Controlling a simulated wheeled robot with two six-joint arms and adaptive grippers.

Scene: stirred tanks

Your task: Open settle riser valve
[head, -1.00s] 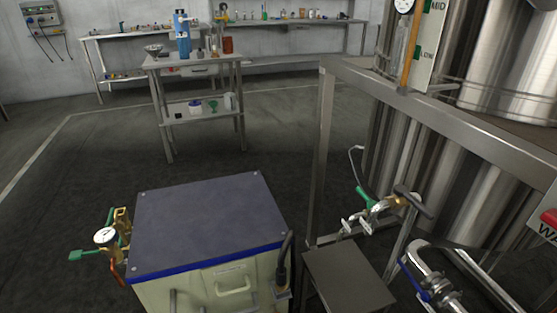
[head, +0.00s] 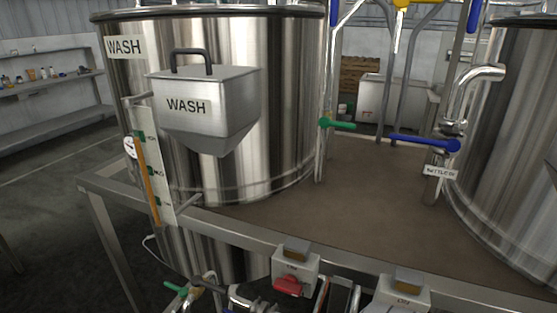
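A valve with a long blue lever (head: 424,142) sits on a short vertical steel pipe between the two tanks. A small white label (head: 440,172) hangs just below it; its small print seems to begin with "SETTL". The lever lies nearly level, crosswise to the pipe, pointing left. Above the valve a steel elbow pipe (head: 488,74) bends right toward the right tank (head: 515,150). No gripper can be made out in the head view, and none is at the lever.
The large "WASH" tank (head: 285,100) with its hopper (head: 205,105) stands left on a brown-topped frame (head: 370,200). A green-handled valve (head: 338,124) is beside it. Switch boxes (head: 295,268) line the front rail. Blue and yellow handles hang above the deck.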

